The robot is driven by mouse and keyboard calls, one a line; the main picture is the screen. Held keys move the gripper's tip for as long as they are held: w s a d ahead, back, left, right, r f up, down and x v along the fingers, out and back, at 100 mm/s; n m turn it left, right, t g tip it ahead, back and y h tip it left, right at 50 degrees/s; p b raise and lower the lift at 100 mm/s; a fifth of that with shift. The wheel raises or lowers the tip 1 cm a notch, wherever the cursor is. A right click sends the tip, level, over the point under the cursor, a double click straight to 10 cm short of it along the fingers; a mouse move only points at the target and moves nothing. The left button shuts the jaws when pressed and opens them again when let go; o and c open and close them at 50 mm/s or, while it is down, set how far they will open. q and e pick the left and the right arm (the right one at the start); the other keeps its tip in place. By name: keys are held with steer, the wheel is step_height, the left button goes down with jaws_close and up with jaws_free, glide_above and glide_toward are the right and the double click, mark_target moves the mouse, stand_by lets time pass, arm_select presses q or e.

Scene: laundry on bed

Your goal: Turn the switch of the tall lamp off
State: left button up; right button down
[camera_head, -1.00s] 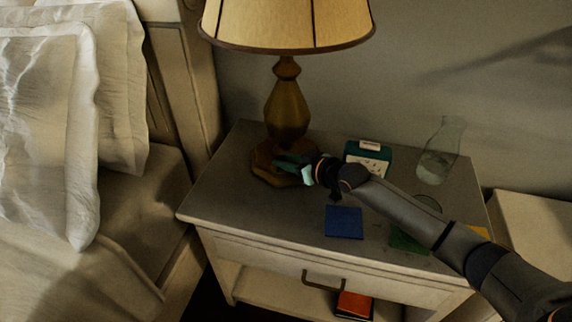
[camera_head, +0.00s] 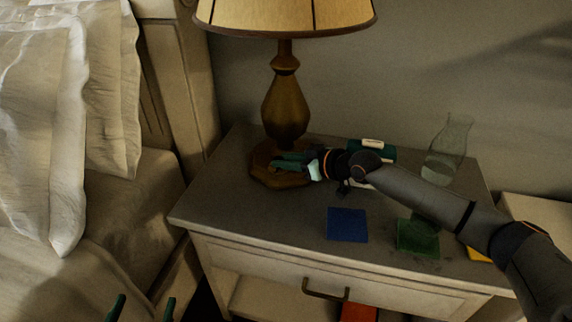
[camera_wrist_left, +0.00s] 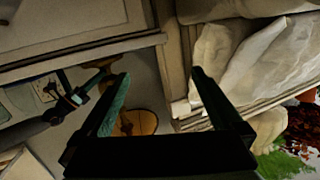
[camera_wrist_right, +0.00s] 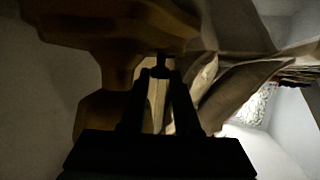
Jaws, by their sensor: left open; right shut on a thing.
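The tall lamp (camera_head: 285,105) stands upright at the back left of the nightstand, with a yellowish shade and a brown base. My right gripper (camera_head: 276,161) is at the front of the lamp's base. In the right wrist view its fingers (camera_wrist_right: 160,70) close on a small dark piece beside the brown lamp body (camera_wrist_right: 95,60), which looks like the lamp switch. The switch is too dark and small to tell its position. My left gripper (camera_head: 142,309) is open and empty at the bottom left, over the bed side. The left wrist view shows its spread fingers (camera_wrist_left: 158,82).
The nightstand (camera_head: 225,205) holds a blue square (camera_head: 347,225), a green square (camera_head: 417,238), a green clock (camera_head: 375,146) partly behind my right arm, and a glass carafe (camera_head: 448,148). A bed with white pillows (camera_head: 45,130) stands at the left.

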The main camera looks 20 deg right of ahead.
arm_select(q)
steer(key=shift+w+d+r+t+h, duration=0.15)
steer(key=shift+r+t, duration=0.25)
steer(key=shift+r, duration=0.45)
steer(key=shift+w+a+r+t+h, duration=0.15)
steer(key=shift+r+t, duration=0.25)
steer(key=shift+r, duration=0.45)
arm_select(e)
steer(key=shift+r, duration=0.1)
arm_select(q)
steer(key=shift+d, duration=0.1)
arm_select(e)
steer(key=c, duration=0.6)
jaws_free()
steer(key=shift+c, duration=0.2)
steer(key=shift+s+d, duration=0.2)
steer(key=v, duration=0.2)
steer(key=shift+s+d+r+p, duration=0.15)
steer(key=shift+s+p, duration=0.05)
steer(key=shift+p, duration=0.1)
arm_select(q)
steer(key=s+f+n+g+y+p, duration=0.1)
steer(key=s+f+g, duration=0.2)
steer(key=f, duration=0.7)
steer(key=shift+f+g, duration=0.2)
steer(key=shift+g, duration=0.7)
arm_select(e)
steer(key=v, duration=0.9)
